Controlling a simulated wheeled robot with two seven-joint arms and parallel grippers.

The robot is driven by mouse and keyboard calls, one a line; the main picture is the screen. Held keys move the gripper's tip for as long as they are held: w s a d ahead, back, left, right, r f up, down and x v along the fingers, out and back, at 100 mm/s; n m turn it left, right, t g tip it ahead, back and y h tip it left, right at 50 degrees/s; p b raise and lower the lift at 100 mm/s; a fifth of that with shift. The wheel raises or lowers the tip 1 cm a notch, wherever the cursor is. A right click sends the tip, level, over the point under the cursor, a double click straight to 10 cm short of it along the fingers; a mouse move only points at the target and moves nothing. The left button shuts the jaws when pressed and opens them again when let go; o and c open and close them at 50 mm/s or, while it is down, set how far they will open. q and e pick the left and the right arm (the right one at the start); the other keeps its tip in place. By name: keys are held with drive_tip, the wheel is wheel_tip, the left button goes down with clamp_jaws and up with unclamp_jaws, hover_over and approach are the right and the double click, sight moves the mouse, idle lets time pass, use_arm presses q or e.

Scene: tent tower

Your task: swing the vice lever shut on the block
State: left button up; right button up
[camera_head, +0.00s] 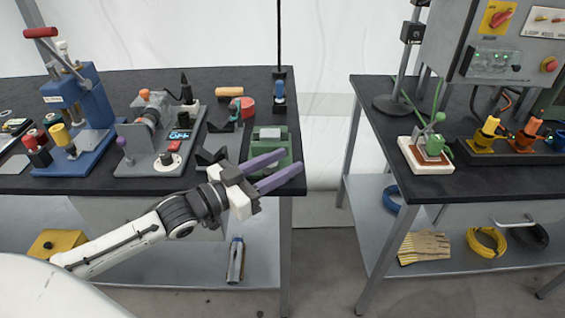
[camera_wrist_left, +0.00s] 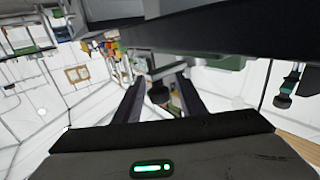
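A small green vice (camera_head: 284,140) sits at the right front corner of the left bench. A pale grey-green block-like piece (camera_head: 270,132) shows on its top. My left gripper (camera_head: 294,161) has two purple fingers spread apart, pointing right, just in front of the vice at the bench edge. The fingers and wrist hide the vice's lower front. In the left wrist view my open gripper (camera_wrist_left: 158,88) has a dark round knob (camera_wrist_left: 159,94) on a grey stem between its fingers. It may be the vice lever; I cannot tell whether the fingers touch it. My right gripper is out of view.
A blue press (camera_head: 82,110) and a grey motor fixture (camera_head: 150,140) stand left on the bench. A thin black post (camera_head: 279,50) rises behind the vice. A gap separates this bench from the right one, where a green-handled clamp (camera_head: 434,140) stands on its base.

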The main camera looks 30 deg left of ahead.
use_arm(q)
drive_tip(key=shift+w, duration=0.15)
clamp_jaws()
drive_tip(key=shift+m+h, duration=0.4)
drive_tip(key=shift+h, duration=0.1)
unclamp_jaws()
drive_tip(key=shift+s, duration=0.2)
